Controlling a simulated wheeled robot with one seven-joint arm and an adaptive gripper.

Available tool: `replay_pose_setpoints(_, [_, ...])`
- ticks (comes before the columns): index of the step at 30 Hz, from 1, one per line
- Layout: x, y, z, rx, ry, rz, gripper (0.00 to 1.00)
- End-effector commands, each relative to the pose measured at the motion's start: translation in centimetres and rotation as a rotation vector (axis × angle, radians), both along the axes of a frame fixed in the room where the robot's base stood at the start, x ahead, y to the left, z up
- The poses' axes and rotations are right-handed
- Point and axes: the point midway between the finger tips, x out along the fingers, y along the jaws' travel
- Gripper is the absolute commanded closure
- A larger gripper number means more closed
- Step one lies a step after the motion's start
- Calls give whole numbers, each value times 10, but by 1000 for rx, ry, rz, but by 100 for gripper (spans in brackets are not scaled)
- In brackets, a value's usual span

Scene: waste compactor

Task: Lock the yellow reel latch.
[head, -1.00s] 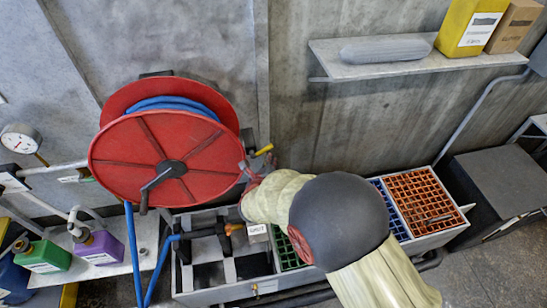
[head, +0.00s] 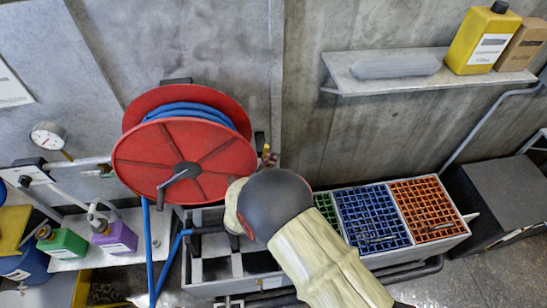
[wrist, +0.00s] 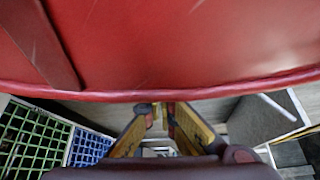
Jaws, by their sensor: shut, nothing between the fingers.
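The red hose reel (head: 150,158) hangs on the wall at the left in the head view. Its red disc (wrist: 200,45) fills the top of the wrist view. A small yellow piece (head: 266,148), likely the reel latch, shows beside a black bracket at the reel's right rim. My gripper is at that rim, mostly hidden behind my arm in the head view. In the wrist view my gripper (wrist: 163,109) is shut and empty, its fingertips just below the disc's edge. I cannot tell whether it touches the latch.
A long bin with green, blue (head: 372,215) and orange (head: 424,205) grids stands below and to the right. A crank (head: 172,184) sticks out of the reel's front. Purple (head: 115,237) and green (head: 62,243) bottles stand at the lower left. A shelf (head: 400,78) is at the upper right.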

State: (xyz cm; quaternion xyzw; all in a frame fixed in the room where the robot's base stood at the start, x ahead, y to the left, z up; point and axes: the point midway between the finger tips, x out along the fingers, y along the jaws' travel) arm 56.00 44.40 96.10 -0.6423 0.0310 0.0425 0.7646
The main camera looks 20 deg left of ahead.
Motion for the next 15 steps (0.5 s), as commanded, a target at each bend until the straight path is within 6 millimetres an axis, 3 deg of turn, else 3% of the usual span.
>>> replay_pose_setpoints(15, [-2, 5, 2, 2, 1, 2, 100])
